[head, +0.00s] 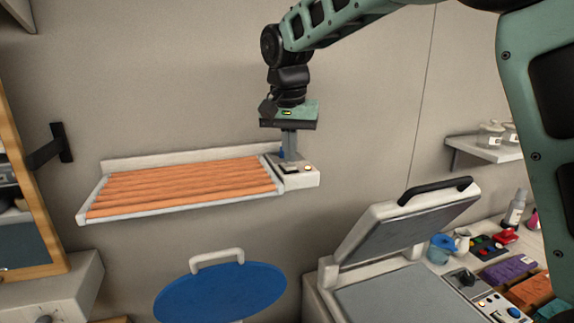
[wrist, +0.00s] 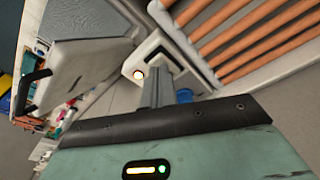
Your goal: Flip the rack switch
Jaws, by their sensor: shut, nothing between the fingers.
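A wall rack (head: 180,187) with orange-brown slats and a white frame is fixed to the wall at left of centre. A dark switch piece (head: 290,169) shows on the box by the fingers. My gripper (head: 290,158) points down, shut and empty, with its tips at or just above the box top.
A small blue item (wrist: 184,95) stands behind the fingers. Below are a blue oval board (head: 220,292) with a white handle and an open press (head: 400,225) with a black handle. A cluttered counter (head: 505,260) and a shelf (head: 490,148) are at right.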

